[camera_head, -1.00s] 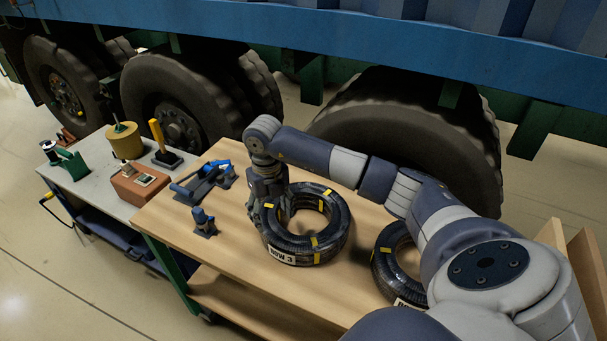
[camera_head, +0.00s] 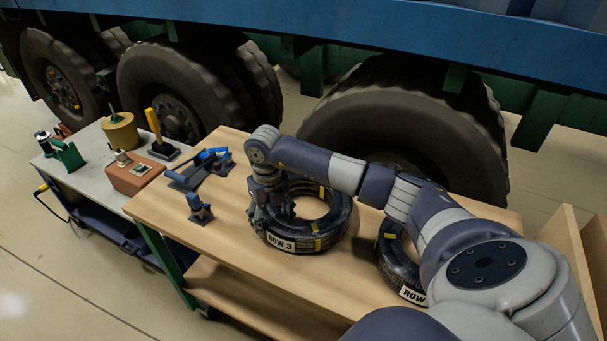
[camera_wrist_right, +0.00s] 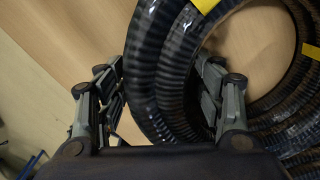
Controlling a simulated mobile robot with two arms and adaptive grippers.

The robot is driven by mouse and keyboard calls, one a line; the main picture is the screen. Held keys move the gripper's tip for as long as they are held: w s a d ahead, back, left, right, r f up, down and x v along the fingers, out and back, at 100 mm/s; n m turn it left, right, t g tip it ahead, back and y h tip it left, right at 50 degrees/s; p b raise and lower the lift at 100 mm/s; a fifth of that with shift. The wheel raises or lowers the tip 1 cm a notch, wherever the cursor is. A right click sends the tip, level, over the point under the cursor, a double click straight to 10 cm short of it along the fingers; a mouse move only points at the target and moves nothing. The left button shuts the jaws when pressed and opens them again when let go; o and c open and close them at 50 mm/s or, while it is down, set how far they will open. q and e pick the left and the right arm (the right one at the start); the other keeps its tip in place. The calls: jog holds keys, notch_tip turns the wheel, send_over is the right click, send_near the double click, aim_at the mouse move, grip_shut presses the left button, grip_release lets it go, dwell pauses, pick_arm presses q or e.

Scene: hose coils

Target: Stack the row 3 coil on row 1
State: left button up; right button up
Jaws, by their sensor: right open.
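The row 3 coil (camera_head: 338,222), a black ribbed hose ring with yellow bands and a "ROW 3" label, lies flat on the wooden table. My right gripper (camera_head: 268,212) is at its left side, pointing down. In the right wrist view my right gripper (camera_wrist_right: 162,100) is open, one finger on each side of the coil's tube (camera_wrist_right: 150,75); I cannot tell whether they touch it. A second coil (camera_head: 392,255) lies to the right, partly behind my right arm; its label reads "ROW" with the number hidden. My left gripper is not in view.
The wooden table (camera_head: 235,250) has bare room in front of the coils. Blue clamp tools (camera_head: 200,210) stand at its left. A grey cart (camera_head: 85,180) with a brick-coloured block and a yellow spool adjoins it. Large truck wheels (camera_head: 400,125) stand behind.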

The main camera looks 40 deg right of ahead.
dwell(0.7)
jog(key=c, duration=1.3)
jog(key=shift+r, duration=0.1)
grip_shut()
jog(key=shift+d, duration=0.1)
jog(key=shift+w+r, duration=0.1)
jog(key=shift+r, duration=0.15)
jog(key=shift+r+p, duration=0.45)
jog(key=shift+r+p, duration=1.95)
jog(key=shift+r, duration=0.95)
